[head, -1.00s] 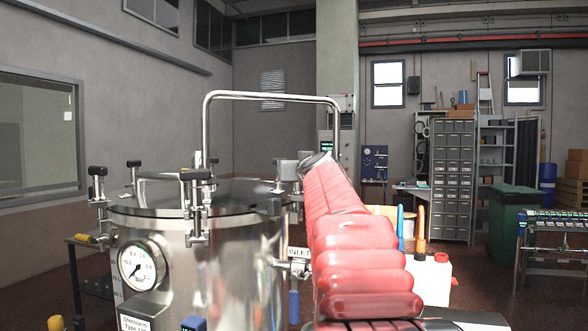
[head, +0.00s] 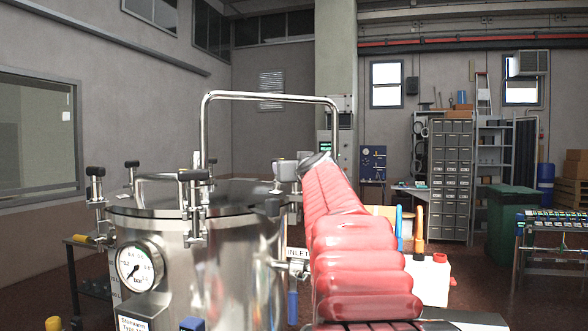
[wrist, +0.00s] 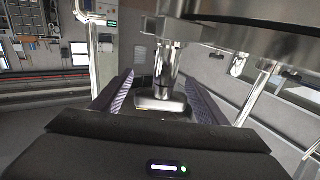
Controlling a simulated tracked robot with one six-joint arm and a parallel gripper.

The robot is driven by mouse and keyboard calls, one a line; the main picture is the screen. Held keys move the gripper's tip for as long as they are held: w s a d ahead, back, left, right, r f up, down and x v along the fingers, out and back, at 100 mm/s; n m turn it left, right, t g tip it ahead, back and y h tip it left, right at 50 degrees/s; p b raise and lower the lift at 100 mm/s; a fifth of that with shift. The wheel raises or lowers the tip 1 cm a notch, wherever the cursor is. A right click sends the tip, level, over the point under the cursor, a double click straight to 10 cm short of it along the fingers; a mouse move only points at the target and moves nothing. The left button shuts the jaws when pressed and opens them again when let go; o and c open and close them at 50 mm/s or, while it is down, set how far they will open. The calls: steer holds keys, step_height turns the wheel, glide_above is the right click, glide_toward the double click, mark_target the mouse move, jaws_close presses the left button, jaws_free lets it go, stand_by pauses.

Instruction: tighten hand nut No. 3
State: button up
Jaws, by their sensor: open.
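The steel tank (head: 235,260) has a round lid (head: 240,192) held by several swing bolts with black hand nuts, such as a near one (head: 194,175) and a left one (head: 95,171). No nut numbers are readable. My red-wrapped arm reaches past the lid's right side; its end is partly hidden in the head view. In the wrist view, which looks upside down, my gripper (wrist: 158,92) is open. Its two ridged jaws stand either side of a dark hand nut (wrist: 160,104) on a steel bolt (wrist: 167,68). Contact between jaws and nut cannot be made out.
A tall bent steel handle (head: 270,95) arches over the lid. A pressure gauge (head: 139,267) sits on the tank's front. An inlet valve (head: 297,268) is close to my arm. A white container (head: 430,280) stands right of it.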

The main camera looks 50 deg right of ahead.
steer(key=v, duration=1.3)
steer(key=shift+s+a, duration=0.2)
steer(key=shift+s, duration=0.05)
steer(key=shift+f, duration=0.1)
